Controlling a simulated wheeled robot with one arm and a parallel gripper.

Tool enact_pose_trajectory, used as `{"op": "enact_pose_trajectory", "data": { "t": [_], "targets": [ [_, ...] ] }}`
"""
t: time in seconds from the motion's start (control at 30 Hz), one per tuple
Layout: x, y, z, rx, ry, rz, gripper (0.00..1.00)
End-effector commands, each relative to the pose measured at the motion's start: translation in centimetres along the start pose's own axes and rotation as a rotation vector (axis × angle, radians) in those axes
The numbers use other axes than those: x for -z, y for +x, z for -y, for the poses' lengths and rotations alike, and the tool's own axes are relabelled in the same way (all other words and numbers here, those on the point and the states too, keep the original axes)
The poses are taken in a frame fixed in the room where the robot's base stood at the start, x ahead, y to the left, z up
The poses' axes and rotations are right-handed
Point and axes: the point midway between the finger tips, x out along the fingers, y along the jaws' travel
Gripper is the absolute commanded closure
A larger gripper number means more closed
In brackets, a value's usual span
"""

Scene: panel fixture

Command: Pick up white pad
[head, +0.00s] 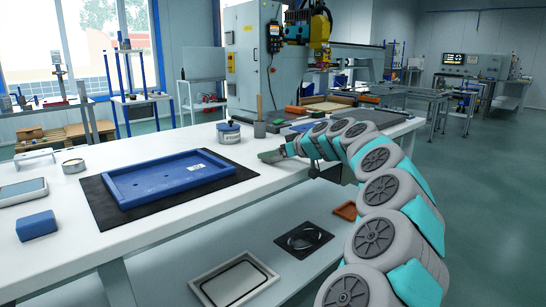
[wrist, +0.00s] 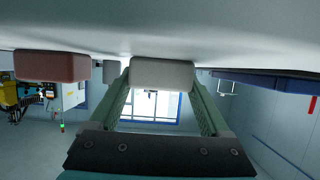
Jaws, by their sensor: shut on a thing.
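The white pad (wrist: 162,73) is a pale rounded block between the two green fingers of my gripper (wrist: 162,84) in the wrist view. The fingers are shut on its sides. The pad is close to the white table surface (wrist: 230,42), which fills the top of that picture; I cannot tell whether they touch. In the head view my gripper (head: 270,156) is low over the workbench near its right edge, and I cannot make out the pad there.
In the wrist view a reddish-brown block (wrist: 52,66) and a grey block (wrist: 111,71) are left of the pad. In the head view, a blue tray (head: 128,193) lies on a dark mat (head: 105,208). A labelled tin (head: 229,133) and grey cup (head: 259,129) stand behind my gripper.

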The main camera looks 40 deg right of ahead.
Motion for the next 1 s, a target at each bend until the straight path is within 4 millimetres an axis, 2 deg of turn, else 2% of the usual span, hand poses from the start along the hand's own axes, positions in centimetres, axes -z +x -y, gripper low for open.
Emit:
{"op": "enact_pose_trajectory", "data": {
  "t": [0.1, 0.4, 0.63, 0.87, 1.0],
  "targets": [
    [0.0, 0.0, 0.0, 0.0, 0.0, 0.0, 0.73],
    [0.2, -0.1, 0.0, 0.0, 0.0, 0.0, 0.73],
    [1.4, -0.5, 0.1, 0.001, -0.001, 0.001, 0.73],
    [3.4, -1.4, 0.0, -0.001, -0.002, 0.0, 0.73],
    [2.7, -3.0, 0.0, 0.0, 0.001, -0.001, 0.73]
  ]
}}
